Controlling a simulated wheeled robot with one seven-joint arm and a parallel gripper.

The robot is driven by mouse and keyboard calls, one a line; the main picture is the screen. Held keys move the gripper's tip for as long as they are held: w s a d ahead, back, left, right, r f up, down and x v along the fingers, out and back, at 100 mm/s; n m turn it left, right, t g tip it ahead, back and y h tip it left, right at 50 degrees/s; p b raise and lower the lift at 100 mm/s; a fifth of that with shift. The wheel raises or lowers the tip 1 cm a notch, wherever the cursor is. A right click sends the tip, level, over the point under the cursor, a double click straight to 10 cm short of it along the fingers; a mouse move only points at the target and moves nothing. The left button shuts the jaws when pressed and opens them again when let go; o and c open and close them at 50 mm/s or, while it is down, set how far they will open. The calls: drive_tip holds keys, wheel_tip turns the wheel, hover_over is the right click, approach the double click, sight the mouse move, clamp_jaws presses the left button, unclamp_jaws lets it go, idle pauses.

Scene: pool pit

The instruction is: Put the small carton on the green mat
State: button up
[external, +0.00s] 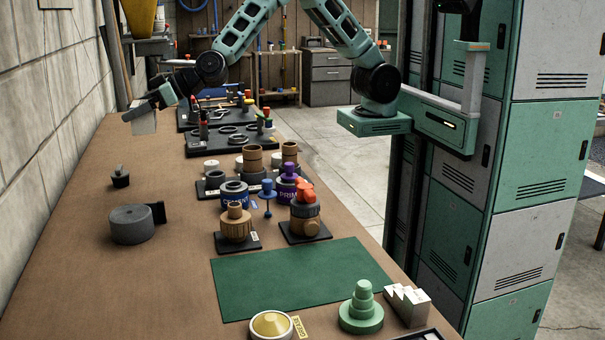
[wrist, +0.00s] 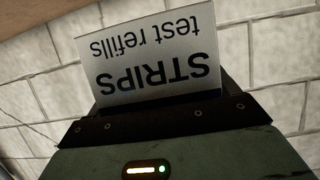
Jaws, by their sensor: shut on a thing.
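The small carton (wrist: 148,55) is pale grey and fills the middle of the wrist view, with "STRIPS test refills" printed on it, upside down there. My gripper (wrist: 150,105) is shut on it. In the external view my gripper (external: 143,104) holds the carton (external: 144,123) over the left part of the bench, near the block wall. The carton seems held above the bench top; the exact gap is hard to tell. The green mat (external: 290,281) lies flat on the front right of the bench, far from my gripper, and its surface is bare.
A grey tape roll (external: 132,226) and a small dark item (external: 120,177) sit on the left of the bench. Several jars and fittings, such as a blue-labelled tub (external: 234,195), stand behind the mat. A green stepped piece (external: 361,312) and white block (external: 408,306) are at its front right.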

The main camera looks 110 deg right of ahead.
drive_tip(key=s+a+n+y, duration=0.1)
drive_tip(key=s+a, duration=0.5)
drive_tip(key=a, duration=0.6)
drive_tip(key=s+a+n+y, duration=0.15)
drive_tip(key=s+a, duration=0.45)
drive_tip(key=a, duration=0.6)
drive_tip(key=s+a+n+y, duration=0.15)
drive_tip(key=s+a, duration=0.45)
drive_tip(key=a, duration=0.6)
drive_tip(key=s+a+g+y, duration=0.1)
drive_tip(key=s+a+y, duration=0.1)
drive_tip(key=s+a, duration=0.85)
drive_tip(key=shift+n, duration=0.4)
drive_tip(key=shift+s+d+f, duration=0.2)
drive_tip(key=shift+f, duration=2.4)
drive_tip(key=shift+s+d+f, duration=0.2)
drive_tip(key=shift+d+f, duration=0.05)
drive_tip(key=shift+f, duration=2.4)
drive_tip(key=shift+s+d+f, duration=0.2)
drive_tip(key=shift+f, duration=2.4)
